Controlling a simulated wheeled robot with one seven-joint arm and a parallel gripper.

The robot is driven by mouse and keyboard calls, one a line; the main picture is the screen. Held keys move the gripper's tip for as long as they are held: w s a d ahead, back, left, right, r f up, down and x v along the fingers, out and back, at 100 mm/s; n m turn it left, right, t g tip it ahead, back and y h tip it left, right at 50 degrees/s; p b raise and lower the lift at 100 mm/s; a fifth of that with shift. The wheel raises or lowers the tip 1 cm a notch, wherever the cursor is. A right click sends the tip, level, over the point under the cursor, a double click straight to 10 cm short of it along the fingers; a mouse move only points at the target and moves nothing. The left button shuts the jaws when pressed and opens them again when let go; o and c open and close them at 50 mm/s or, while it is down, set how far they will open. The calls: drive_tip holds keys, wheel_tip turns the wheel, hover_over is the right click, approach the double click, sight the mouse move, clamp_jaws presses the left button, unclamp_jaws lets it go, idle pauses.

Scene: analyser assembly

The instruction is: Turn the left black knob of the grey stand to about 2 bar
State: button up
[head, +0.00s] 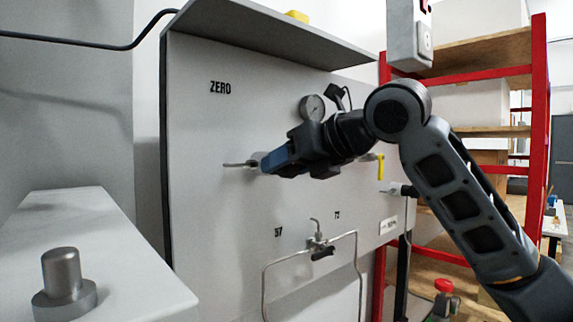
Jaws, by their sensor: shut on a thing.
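The grey stand (200,125) is an upright panel marked ZERO, with a shelf-like top. My gripper (266,163) reaches in from the right, its blue fingertips close to the panel's face at mid-height. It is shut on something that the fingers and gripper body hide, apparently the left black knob. A small metal fitting (238,164) sticks out just left of the fingertips. A round pressure gauge (312,107) sits above my gripper; its needle is too small to read.
A bent metal pipe with a black-handled valve (322,252) is low on the panel. A yellow lever (380,167) is right of my gripper. A white block with a metal post (62,280) stands front left. Red-framed shelves (538,120) stand behind at right.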

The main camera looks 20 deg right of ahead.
drive_tip(key=shift+c, duration=1)
